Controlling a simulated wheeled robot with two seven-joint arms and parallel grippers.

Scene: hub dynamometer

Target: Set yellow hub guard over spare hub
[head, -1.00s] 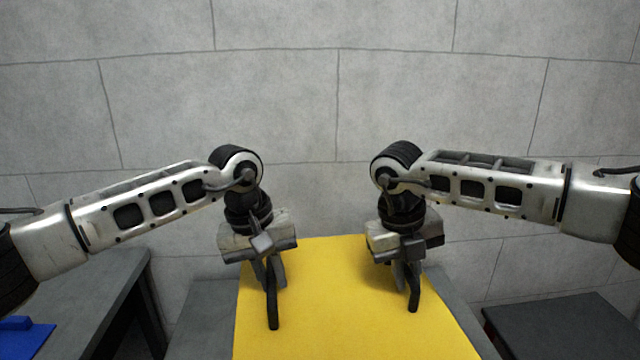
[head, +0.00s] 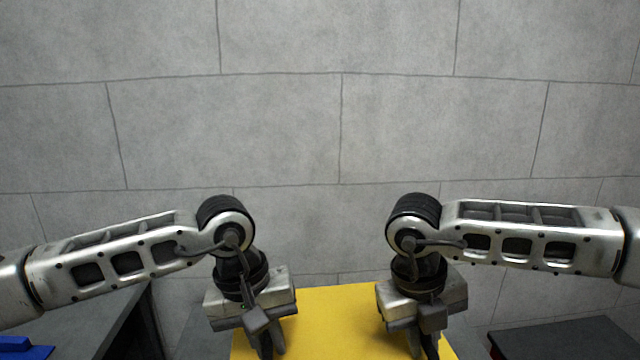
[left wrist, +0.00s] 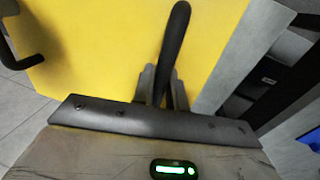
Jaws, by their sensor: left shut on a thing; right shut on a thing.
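The yellow hub guard (head: 338,318) shows as a broad yellow top at the bottom of the head view, partly cut off by the frame edge. It fills much of the left wrist view (left wrist: 100,60). My left gripper (head: 266,350) is shut on the guard's black handle (left wrist: 175,45), which stands between the fingers in the left wrist view. My right gripper (head: 428,348) is shut at the guard's right side; its fingertips are cut off at the bottom. A second black handle (left wrist: 22,58) shows at the left of the wrist view. I see no spare hub.
A dark table (head: 90,315) with a blue object (head: 25,350) stands at the left. Another dark surface (head: 560,338) is at the lower right. A grey block wall (head: 330,120) closes off the back.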

